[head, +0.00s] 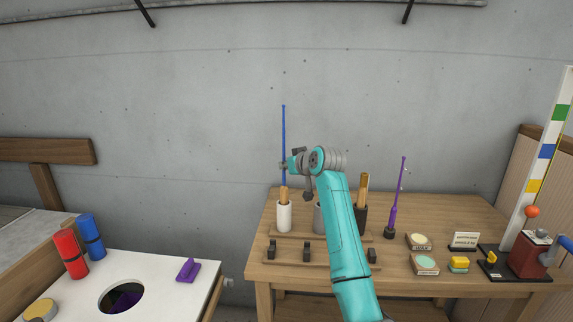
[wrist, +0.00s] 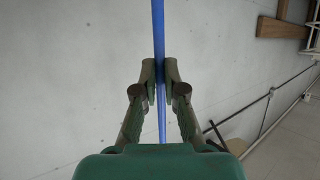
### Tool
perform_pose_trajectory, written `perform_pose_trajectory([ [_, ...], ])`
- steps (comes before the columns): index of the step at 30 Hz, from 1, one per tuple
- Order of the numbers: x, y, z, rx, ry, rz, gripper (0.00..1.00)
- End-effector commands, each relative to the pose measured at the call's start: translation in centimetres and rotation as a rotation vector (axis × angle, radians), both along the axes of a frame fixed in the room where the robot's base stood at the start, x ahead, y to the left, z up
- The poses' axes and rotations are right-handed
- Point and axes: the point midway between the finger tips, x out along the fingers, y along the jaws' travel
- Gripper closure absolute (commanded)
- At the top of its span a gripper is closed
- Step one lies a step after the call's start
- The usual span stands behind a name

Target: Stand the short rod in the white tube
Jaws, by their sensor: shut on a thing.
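My gripper (head: 285,166) is shut on a thin blue rod (head: 283,130), which stands upright above the white tube (head: 284,216). In the wrist view my gripper's fingertips (wrist: 160,72) close on both sides of the blue rod (wrist: 158,25). A tan piece (head: 284,194) shows at the mouth of the white tube, directly in line under the blue rod. It looks like the rod's lower end, but I cannot tell how deep it sits. The grey tube (head: 319,218) is partly hidden by my arm.
A dark tube (head: 361,219) with a tan stick stands right of my arm. A purple rod (head: 397,195) stands farther right on the wooden table (head: 450,212). Small boxes and tins lie at the right. A white board (head: 165,275) with a round hole is at the left.

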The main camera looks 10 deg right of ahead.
Motion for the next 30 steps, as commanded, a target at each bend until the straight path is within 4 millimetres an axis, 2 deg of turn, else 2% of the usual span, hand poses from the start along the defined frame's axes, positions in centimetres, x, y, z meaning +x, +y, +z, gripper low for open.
perform_pose_trajectory([
  [22, 0.00, 0.00, -0.60, 0.000, -0.001, 0.000, 1.00],
  [23, 0.01, 0.00, -0.56, 0.000, -0.001, 0.000, 0.83],
  [25, 0.01, 0.00, -0.56, 0.000, -0.001, 0.000, 0.66],
  [26, 0.00, 0.00, -0.56, 0.000, -0.001, 0.000, 0.61],
  [30, 0.00, 0.00, -0.56, 0.000, 0.000, 0.000, 0.61],
])
